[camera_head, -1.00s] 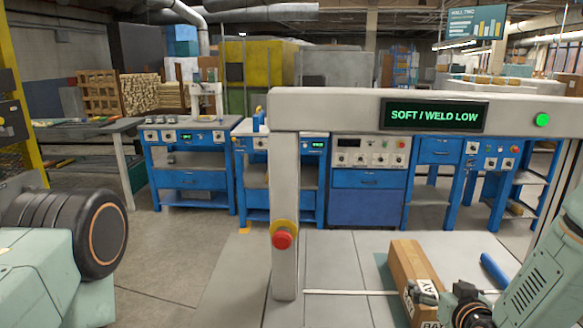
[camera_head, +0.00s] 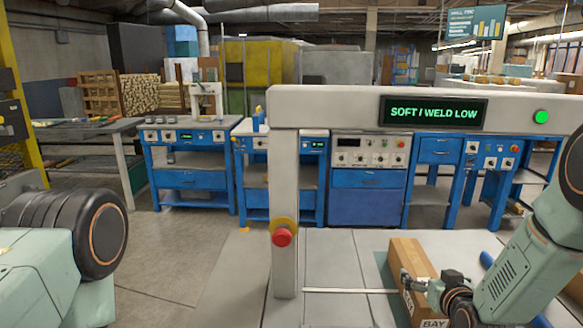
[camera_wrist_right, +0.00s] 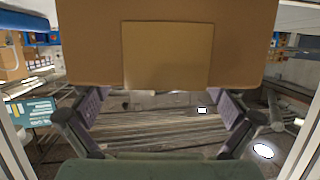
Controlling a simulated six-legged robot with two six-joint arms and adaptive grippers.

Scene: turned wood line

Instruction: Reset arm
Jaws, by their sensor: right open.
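My right arm (camera_head: 508,270) reaches in from the right in the head view. Its gripper (camera_head: 412,285) is small and dark there, at the right side of a long brown box (camera_head: 405,250). In the right wrist view the two fingers stand wide apart, and the gripper (camera_wrist_right: 160,98) has nothing between its tips. A brown face with a lighter square panel (camera_wrist_right: 166,55) fills the top of that view, just beyond the fingers. I cannot tell whether a finger touches the box. My left arm shows only as a large joint at the left, and its gripper is out of view.
A grey gantry frame (camera_head: 285,190) with a red button (camera_head: 282,237) and a "SOFT / WELD LOW" display (camera_head: 433,113) stands before me. A blue cylinder (camera_head: 487,259) lies right of the box, partly behind my arm. Blue workbenches (camera_head: 187,180) line the back. The left floor is clear.

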